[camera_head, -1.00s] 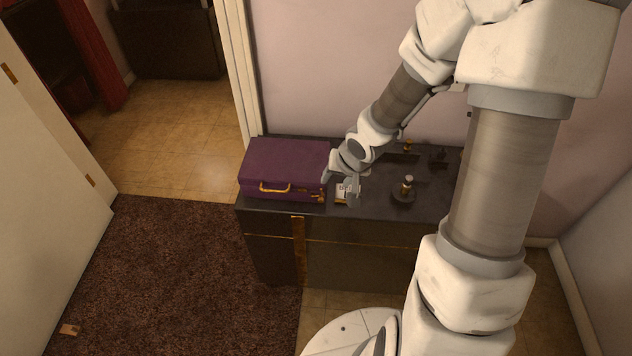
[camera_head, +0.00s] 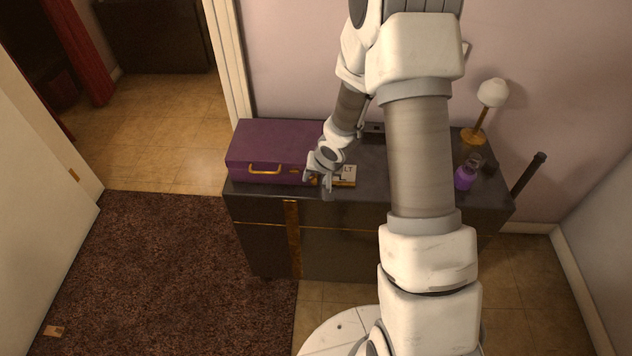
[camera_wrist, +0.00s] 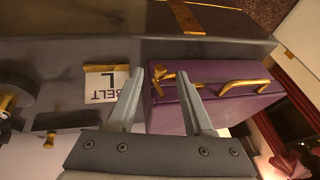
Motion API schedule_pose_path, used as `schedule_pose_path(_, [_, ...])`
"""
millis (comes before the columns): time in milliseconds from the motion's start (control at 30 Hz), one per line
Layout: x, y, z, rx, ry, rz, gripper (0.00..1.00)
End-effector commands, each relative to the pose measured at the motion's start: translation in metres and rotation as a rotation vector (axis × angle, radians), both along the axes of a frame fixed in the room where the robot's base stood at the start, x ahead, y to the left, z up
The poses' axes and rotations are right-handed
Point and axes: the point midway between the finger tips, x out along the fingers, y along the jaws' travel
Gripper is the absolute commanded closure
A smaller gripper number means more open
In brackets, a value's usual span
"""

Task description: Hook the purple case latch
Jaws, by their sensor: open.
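The purple case (camera_head: 270,135) lies closed on the left of the dark cabinet top, with a gold handle (camera_head: 264,169) on its front. In the wrist view the case (camera_wrist: 169,115) shows its gold latch (camera_wrist: 164,77) near one end of the front, beside the handle (camera_wrist: 245,86). My gripper (camera_head: 318,181) is at the case's front right corner in the head view and partly hides the latch area. In the wrist view my gripper (camera_wrist: 160,73) is open, with the latch seen between its fingertips. I cannot tell whether the fingers touch it.
A card reading "BELT" (camera_head: 347,170) lies just right of the case on the cabinet top (camera_head: 365,205). A lamp (camera_head: 490,95) and a purple bottle (camera_head: 464,178) stand at the right. A dark rod (camera_head: 527,178) leans beyond the cabinet's right end.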

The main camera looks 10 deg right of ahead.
Motion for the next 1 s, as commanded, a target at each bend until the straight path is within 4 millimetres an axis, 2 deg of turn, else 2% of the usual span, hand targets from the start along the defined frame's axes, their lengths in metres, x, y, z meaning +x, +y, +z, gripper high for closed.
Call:
schedule_pose_path(100, [0.0028,0.0009,-0.0067,-0.001,0.000,0.002,0.48])
schedule_pose_path(367, [0.0035,0.0007,-0.0073,0.000,0.000,0.001,0.48])
schedule_pose_path(400, [0.0035,0.0007,-0.0073,0.000,0.000,0.001,0.50])
schedule_pose_path(600, [0.0034,0.0007,-0.0072,0.000,0.000,0.000,0.86])
schedule_pose_path(700, [0.0034,0.0008,-0.0072,0.000,0.000,0.000,1.00])
schedule_pose_path(1000, [0.0034,0.0010,-0.0074,-0.003,0.001,0.001,1.00])
